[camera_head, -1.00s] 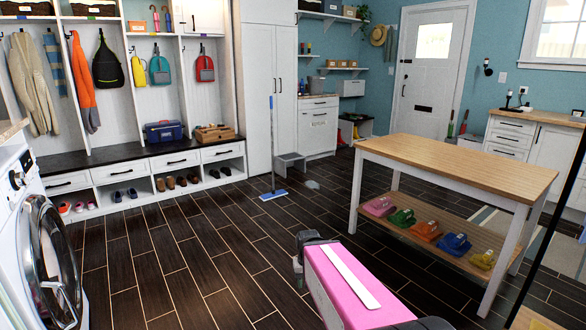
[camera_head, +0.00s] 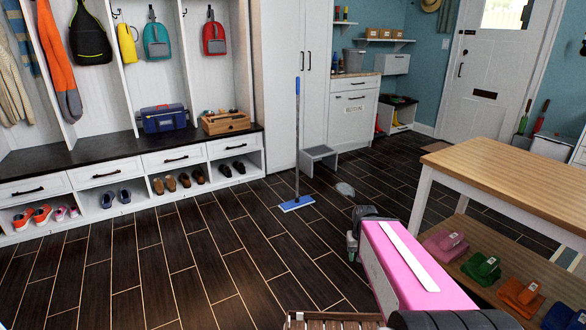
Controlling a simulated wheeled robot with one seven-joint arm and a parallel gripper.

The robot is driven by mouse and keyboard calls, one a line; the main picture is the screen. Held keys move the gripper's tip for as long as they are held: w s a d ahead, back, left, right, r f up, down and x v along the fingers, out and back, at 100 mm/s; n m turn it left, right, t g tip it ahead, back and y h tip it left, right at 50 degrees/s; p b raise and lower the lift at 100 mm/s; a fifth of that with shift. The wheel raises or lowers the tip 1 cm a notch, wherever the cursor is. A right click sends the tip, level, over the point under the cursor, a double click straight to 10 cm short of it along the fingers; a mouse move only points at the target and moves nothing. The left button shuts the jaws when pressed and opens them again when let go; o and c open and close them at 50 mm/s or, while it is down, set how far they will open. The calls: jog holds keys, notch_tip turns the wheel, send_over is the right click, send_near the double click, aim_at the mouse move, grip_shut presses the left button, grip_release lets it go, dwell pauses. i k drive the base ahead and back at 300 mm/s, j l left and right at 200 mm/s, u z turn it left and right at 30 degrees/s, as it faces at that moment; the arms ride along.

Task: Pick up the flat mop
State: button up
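The flat mop stands upright on the dark floor near the middle of the head view, with a thin grey pole, a blue grip at the top and a flat blue head (camera_head: 297,203). It stands just in front of the tall white cabinet. My arm, with a pink link, reaches in from the bottom right. My gripper (camera_head: 356,240) seems to be the grey part at its far end, to the right of the mop and nearer to me, apart from it. Its fingers are not clear, so open or shut cannot be told.
A grey step stool (camera_head: 319,158) and a dustpan-like grey item (camera_head: 344,188) stand behind and right of the mop. A wood-topped table (camera_head: 500,175) with coloured items on its lower shelf is at right. A shoe bench (camera_head: 130,165) lines the left. Floor left of the mop is clear.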

aim_at(291, 205)
jog(key=i+u, duration=0.2)
jog(key=i, duration=0.45)
jog(key=i+u, duration=0.2)
jog(key=i, duration=0.5)
jog(key=i+l+u, duration=0.15)
jog(key=i, duration=0.5)
